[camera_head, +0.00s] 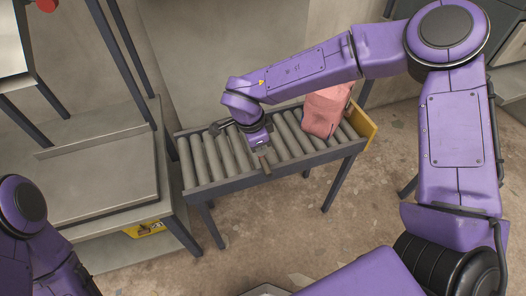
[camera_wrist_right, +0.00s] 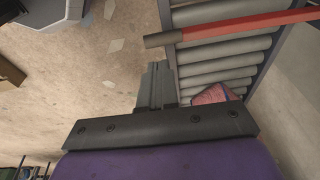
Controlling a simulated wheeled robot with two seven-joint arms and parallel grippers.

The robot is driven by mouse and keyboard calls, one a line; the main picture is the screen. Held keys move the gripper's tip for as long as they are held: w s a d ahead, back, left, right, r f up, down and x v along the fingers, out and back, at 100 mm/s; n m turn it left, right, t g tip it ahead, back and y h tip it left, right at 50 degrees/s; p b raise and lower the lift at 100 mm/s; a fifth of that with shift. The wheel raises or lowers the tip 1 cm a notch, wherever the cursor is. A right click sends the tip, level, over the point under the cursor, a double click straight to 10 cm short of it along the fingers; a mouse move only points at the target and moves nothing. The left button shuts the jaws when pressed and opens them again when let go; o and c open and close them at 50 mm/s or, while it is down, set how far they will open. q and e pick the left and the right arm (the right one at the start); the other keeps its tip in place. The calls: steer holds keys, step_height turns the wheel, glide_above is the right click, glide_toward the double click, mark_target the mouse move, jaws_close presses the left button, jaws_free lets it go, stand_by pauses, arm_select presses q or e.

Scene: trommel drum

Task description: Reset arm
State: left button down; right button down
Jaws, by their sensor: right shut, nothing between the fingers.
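My right arm (camera_head: 455,120) reaches across from the right, and its purple wrist hangs over the roller conveyor (camera_head: 205,160). My right gripper (camera_head: 262,157) points down near the conveyor's front rail. In the right wrist view the gripper's fingers (camera_wrist_right: 155,85) are together with nothing between them. A red bar with a grey end (camera_wrist_right: 240,28) crosses over the rollers beyond the fingertips, apart from them in the picture. Part of my left arm (camera_head: 25,225) shows at the lower left; its gripper is out of view.
A pink bag-like object (camera_head: 325,110) sits on the conveyor's right part, near a yellow end plate (camera_head: 366,130). It shows partly in the right wrist view (camera_wrist_right: 215,94). A grey metal bench (camera_head: 95,185) stands to the left. The floor in front (camera_head: 300,225) looks mostly clear.

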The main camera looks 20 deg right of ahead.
steer(key=r, duration=0.2)
steer(key=a+r, duration=0.1)
steer(key=r, duration=0.2)
steer(key=shift+w+r, duration=0.15)
steer(key=shift+r, duration=0.1)
steer(key=d+f+n+t+h, duration=0.35)
steer(key=d+f+t, duration=0.3)
steer(key=f, duration=0.55)
steer(key=s+d+f+n+g, duration=0.1)
steer(key=s+d+f+n, duration=0.1)
steer(key=s+f, duration=0.3)
steer(key=s+d+f+n+g+y+p, duration=0.1)
steer(key=s+f, duration=0.4)
steer(key=s, duration=0.7)
steer(key=s+d+f+n+g+y+p, duration=0.1)
steer(key=s+d+f+n, duration=0.2)
steer(key=s, duration=0.6)
step_height(320, 180, down, 2)
steer(key=shift+s+d+f+n+g, duration=0.1)
steer(key=shift+s+d+n+g, duration=0.2)
steer(key=shift+n, duration=0.95)
steer(key=shift+a, duration=0.1)
